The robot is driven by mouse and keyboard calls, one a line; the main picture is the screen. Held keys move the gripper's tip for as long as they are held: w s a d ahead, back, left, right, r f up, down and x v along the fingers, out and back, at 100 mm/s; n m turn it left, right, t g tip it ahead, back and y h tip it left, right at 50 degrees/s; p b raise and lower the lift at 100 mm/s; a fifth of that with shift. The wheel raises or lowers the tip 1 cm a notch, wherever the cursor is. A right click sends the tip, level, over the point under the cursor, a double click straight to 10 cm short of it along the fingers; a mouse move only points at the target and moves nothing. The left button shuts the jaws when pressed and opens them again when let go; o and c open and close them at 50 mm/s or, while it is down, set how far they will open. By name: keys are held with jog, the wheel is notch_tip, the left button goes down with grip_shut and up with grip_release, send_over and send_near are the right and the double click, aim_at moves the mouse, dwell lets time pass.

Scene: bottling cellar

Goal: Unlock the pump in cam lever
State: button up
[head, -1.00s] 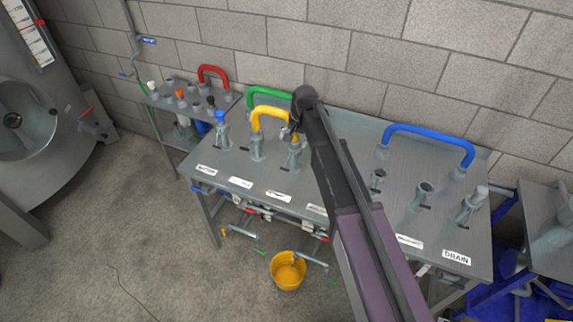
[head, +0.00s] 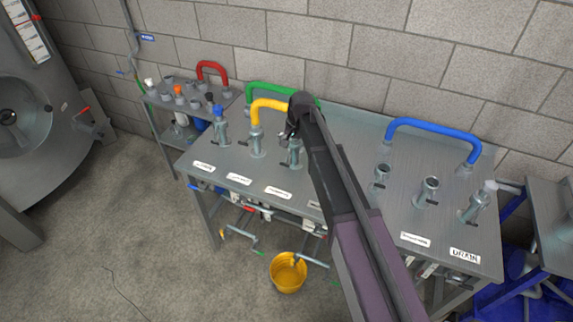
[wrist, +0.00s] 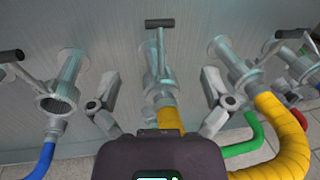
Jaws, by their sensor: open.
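A grey port (wrist: 160,75) with a yellow hose end (wrist: 168,118) on it sits in the middle of the wrist view. Its cam lever, with a black handle (wrist: 160,23), sticks out away from my gripper toward the top of the picture. My gripper (wrist: 160,110) is open, with one finger on each side of the hose end and port; contact cannot be told. In the head view the port (head: 294,155) stands on the steel table, left of my arm, with my gripper (head: 287,132) at its top.
The yellow hose (head: 265,104) arches to a neighbouring port on the left. A green hose (head: 262,88) lies behind it, and a blue hose (head: 432,132) arches at the right. An open port (wrist: 57,103) is beside my gripper. A yellow bucket (head: 288,272) stands below the table.

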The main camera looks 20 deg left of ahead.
aim_at(286, 162)
jog(key=shift+a+f+b, duration=0.25)
jog(key=shift+f+b, duration=0.95)
jog(key=shift+f, duration=0.1)
jog(key=shift+a+f+b, duration=0.25)
jog(key=shift+f+b, duration=0.95)
jog(key=shift+f, duration=0.1)
jog(key=shift+a+f+b, duration=0.25)
jog(key=shift+f+b, duration=0.95)
jog(key=shift+f, duration=0.1)
